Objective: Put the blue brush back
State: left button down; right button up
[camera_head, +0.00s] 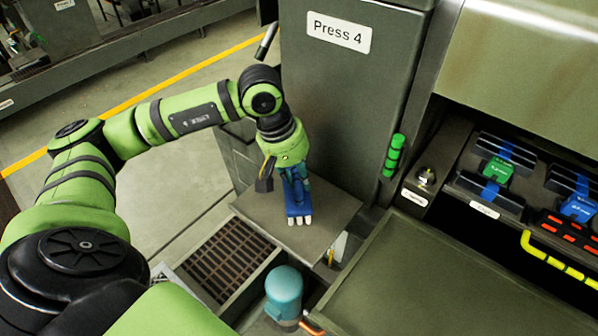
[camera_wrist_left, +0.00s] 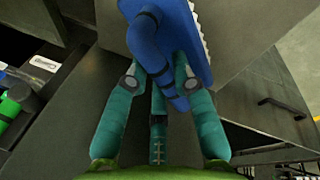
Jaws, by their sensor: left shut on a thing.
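My left gripper (camera_head: 294,178) is shut on the blue brush (camera_head: 297,209), and its teal fingers also show in the left wrist view (camera_wrist_left: 160,78). The brush has a blue handle and back with white bristles. In the head view it is over a small grey shelf (camera_head: 335,208) at the side of the Press 4 cabinet, bristles toward the front. I cannot tell whether the brush touches the shelf. In the left wrist view the brush (camera_wrist_left: 192,30) is at top centre, its curved handle between the fingers. My right gripper is not in view.
The Press 4 cabinet (camera_head: 350,90) stands close behind the gripper. A floor grate (camera_head: 228,262) and a teal cylinder (camera_head: 284,290) lie in front. A grey panel (camera_head: 420,275) is at the lower right. Green and blue blocks sit in black holders (camera_head: 490,190) at right.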

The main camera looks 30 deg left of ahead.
pick_arm(q)
jog(key=shift+f, duration=0.4)
jog(key=shift+f, duration=0.1)
jog(key=c, duration=1.4)
grip_release()
jog(key=shift+f+b, duration=0.1)
jog(key=shift+b, duration=0.2)
jog(key=shift+c, duration=0.2)
jog(key=o, duration=0.4)
